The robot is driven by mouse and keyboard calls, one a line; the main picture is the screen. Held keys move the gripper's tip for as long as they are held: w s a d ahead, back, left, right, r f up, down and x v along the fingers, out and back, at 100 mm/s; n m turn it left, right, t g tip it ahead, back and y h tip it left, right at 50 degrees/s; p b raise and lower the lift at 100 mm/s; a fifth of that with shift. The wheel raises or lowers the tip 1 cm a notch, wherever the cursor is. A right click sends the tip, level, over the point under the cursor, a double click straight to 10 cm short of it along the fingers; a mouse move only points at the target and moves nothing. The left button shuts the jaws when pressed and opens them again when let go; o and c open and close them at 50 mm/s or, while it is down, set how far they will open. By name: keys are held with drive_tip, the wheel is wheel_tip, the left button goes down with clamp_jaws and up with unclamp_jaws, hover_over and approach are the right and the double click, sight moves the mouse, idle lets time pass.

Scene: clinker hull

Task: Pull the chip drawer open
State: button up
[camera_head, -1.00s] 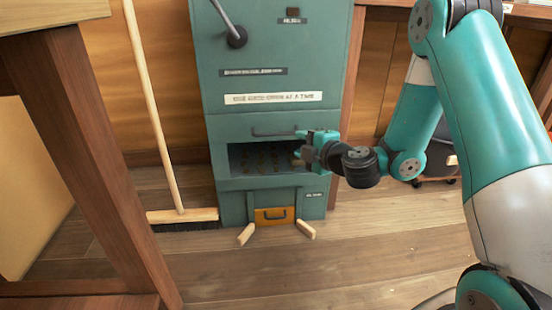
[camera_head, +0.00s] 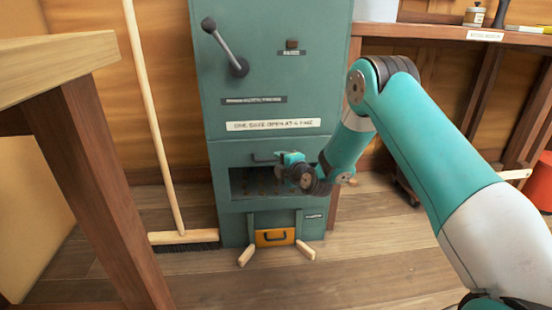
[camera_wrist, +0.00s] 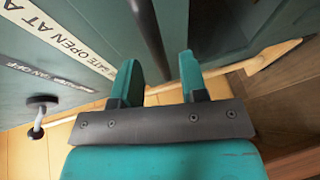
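The chip drawer (camera_head: 275,237) is an orange front with a dark handle, low in the teal cabinet (camera_head: 220,110); it looks shut. My gripper (camera_head: 282,158) is above the drawer, beside a dark bar handle (camera_head: 262,157) over the dark opening. In the wrist view my gripper (camera_wrist: 160,82) has its two teal fingers apart. A dark bar (camera_wrist: 150,40) shows in the gap between them; I cannot tell whether they touch it. The drawer is not seen in the wrist view.
Two short wooden pieces (camera_head: 247,256) splay out on the floor before the drawer. A broom (camera_head: 183,237) stands left of the cabinet. A wooden table (camera_head: 95,170) is at the left, a workbench (camera_head: 430,32) at the right.

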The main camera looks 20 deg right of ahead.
sight(277, 161)
drive_tip(key=shift+b+x, duration=0.35)
drive_tip(key=shift+x, duration=1.3)
drive_tip(key=shift+c, duration=0.3)
clamp_jaws()
